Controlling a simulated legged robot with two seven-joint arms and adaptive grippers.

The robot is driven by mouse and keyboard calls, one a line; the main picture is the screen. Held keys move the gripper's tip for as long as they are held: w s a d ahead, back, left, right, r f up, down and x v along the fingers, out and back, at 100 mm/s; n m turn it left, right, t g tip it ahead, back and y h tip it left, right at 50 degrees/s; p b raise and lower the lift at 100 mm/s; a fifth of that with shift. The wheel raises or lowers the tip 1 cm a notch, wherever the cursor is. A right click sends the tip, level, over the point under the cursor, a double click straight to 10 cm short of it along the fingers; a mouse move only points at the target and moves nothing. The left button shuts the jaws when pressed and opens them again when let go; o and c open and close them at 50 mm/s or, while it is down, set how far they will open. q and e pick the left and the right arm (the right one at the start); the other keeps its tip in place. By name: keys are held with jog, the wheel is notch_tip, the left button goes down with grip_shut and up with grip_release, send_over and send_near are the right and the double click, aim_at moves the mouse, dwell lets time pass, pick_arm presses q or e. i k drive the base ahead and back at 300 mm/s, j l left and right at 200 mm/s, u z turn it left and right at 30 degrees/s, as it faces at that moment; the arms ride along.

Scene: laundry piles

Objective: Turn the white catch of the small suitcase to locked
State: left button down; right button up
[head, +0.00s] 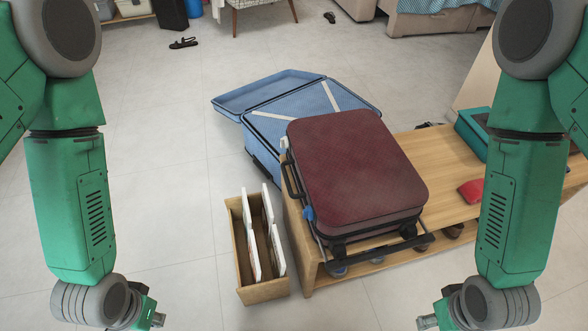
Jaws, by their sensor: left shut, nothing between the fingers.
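A dark red suitcase (350,165) lies flat and closed on a wooden bench (436,160). Its dark handle (291,178) is on its left side. A small white part (284,143) shows at its upper left edge; I cannot tell whether it is the catch or how it is turned. My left gripper (157,320) is at the bottom edge, left of the bench, shut and empty. My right gripper (427,321) is at the bottom edge, in front of the bench, partly cut off; its fingers are unclear. Both grippers are apart from the suitcase.
An open blue suitcase (252,96) lies on the floor behind the red one. A wooden box (240,258) with white panels stands left of the bench. A red item (471,191) and a teal case (469,133) are on the bench's right. The floor at left is clear.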

aim_at(284, 143)
jog(key=k+j, duration=0.2)
jog(key=i+j+z, duration=0.35)
jog(key=j+z, duration=0.15)
jog(key=i+j+z, duration=0.25)
jog(key=j, duration=0.15)
jog(key=j+z, duration=0.25)
jog(key=i+j, duration=0.05)
jog(key=j, duration=0.05)
